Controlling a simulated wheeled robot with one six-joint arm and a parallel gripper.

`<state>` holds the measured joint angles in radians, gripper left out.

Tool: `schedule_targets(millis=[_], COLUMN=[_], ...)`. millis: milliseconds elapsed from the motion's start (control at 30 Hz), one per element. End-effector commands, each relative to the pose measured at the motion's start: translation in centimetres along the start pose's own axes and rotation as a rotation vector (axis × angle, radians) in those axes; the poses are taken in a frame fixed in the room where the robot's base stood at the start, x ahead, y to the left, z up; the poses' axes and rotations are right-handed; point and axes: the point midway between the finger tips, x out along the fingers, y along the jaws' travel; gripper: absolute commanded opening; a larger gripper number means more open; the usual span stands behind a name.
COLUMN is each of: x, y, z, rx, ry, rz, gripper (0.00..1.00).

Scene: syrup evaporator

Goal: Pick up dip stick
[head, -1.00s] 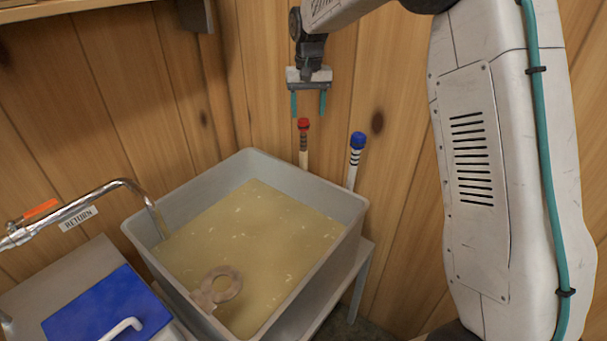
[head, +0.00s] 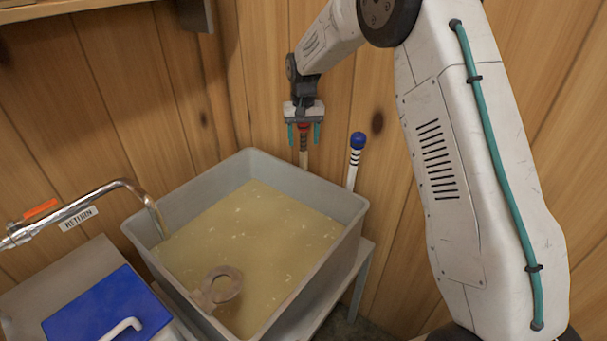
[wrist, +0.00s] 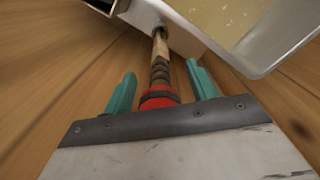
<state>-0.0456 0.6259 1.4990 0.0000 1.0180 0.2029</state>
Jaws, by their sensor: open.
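Two upright sticks stand at the tank's back corner. One is a wooden stick with a red top and dark bands (head: 303,156); the other has a blue top and dark stripes on white (head: 355,156). The task's words do not tell me which is the dip stick. My gripper (head: 304,140) is open over the red-topped stick, with its top between the teal fingers. In the wrist view the red-topped stick (wrist: 160,70) runs between the open fingers (wrist: 161,72), with gaps at both sides. The gripper's body hides part of the red top in the head view.
A grey tank (head: 345,210) of yellowish liquid holds a brown ring-ended object (head: 222,287) near its front. A metal return pipe (head: 90,200) reaches over its left rim. A blue panel with a white handle (head: 95,305) is at lower left. Wooden walls stand close behind.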

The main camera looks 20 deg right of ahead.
Motion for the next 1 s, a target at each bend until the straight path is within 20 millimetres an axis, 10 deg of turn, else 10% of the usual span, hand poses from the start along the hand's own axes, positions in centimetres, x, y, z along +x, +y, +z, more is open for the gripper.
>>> schedule_targets(millis=[133,333,767,1000], x=[-0.1,-0.1,-0.9,-5.8], y=[0.0,0.0,0.0,0.0], z=[0.0,0.0,-0.1,-0.1], rx=[0.000,0.000,0.000,0.000], ry=[0.001,0.001,0.004,0.007], rz=[0.000,0.000,-0.001,-0.001], gripper=[0.55,0.00,0.00,0.00])
